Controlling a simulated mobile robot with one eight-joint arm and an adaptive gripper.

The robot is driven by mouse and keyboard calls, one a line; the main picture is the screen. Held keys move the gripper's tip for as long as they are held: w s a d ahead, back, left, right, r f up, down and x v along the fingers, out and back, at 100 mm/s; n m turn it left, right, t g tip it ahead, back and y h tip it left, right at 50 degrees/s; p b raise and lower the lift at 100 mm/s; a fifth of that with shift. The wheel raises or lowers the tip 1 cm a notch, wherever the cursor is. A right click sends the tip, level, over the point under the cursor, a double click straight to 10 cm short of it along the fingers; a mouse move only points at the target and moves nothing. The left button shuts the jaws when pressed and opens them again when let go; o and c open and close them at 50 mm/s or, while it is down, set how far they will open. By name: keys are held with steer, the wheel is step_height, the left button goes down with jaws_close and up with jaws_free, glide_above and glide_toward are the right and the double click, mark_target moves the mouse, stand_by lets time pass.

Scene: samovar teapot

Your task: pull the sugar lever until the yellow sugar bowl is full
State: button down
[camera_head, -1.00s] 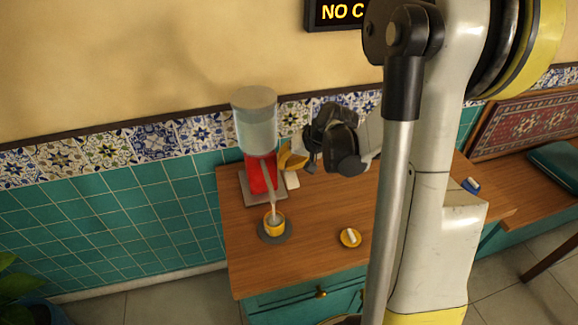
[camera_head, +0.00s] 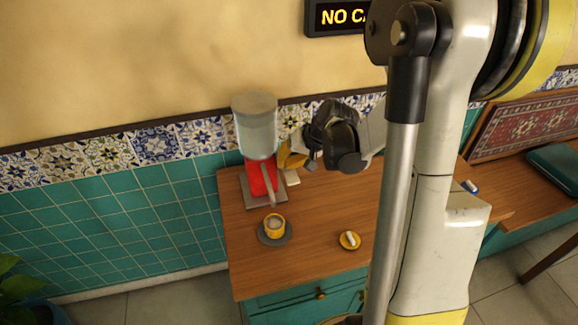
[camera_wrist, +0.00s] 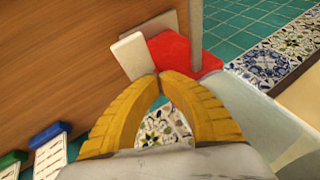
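The sugar dispenser has a clear container (camera_head: 256,130) above a red body (camera_head: 262,178), with a pale slanted spout. The yellow sugar bowl (camera_head: 274,228) stands on a grey disc (camera_head: 262,240) below the spout. Pale contents show inside it; their exact level is hard to tell. The white sugar lever (camera_head: 292,177) sticks out at the dispenser's right side, and it also shows in the wrist view (camera_wrist: 131,55). My gripper (camera_wrist: 159,76) has its yellow fingertips together beside the lever's edge, with nothing visible between them. Whether they touch the lever is unclear. The bowl is outside the wrist view.
A small yellow dish (camera_head: 346,246) with a white piece on it lies on the wooden table (camera_head: 315,215). Green (camera_wrist: 12,160) and blue (camera_wrist: 48,134) items show in the wrist view. The tiled wall is close behind the dispenser.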

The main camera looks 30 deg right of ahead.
mark_target(285, 169)
steer(key=shift+r+p, duration=0.4)
steer(key=shift+r, duration=0.3)
steer(key=shift+w+r+p, duration=0.2)
steer(key=shift+r+p, duration=1.7)
steer(key=shift+r, duration=0.7)
steer(key=shift+f, duration=0.1)
steer(key=s+a+r+n+h+b, duration=0.1)
steer(key=s+a+r+n+b, duration=0.1)
steer(key=s+a, duration=0.5)
steer(key=s+a+r+n+t+h+b, duration=0.1)
steer(key=s+a+r+n, duration=0.2)
steer(key=s, duration=0.8)
steer(key=a+r, duration=0.2)
steer(key=a, duration=0.2)
steer(key=shift+s+a+r+h+b, duration=0.15)
steer(key=shift+s+a+h+b, duration=0.2)
steer(key=shift+s+h+b, duration=0.05)
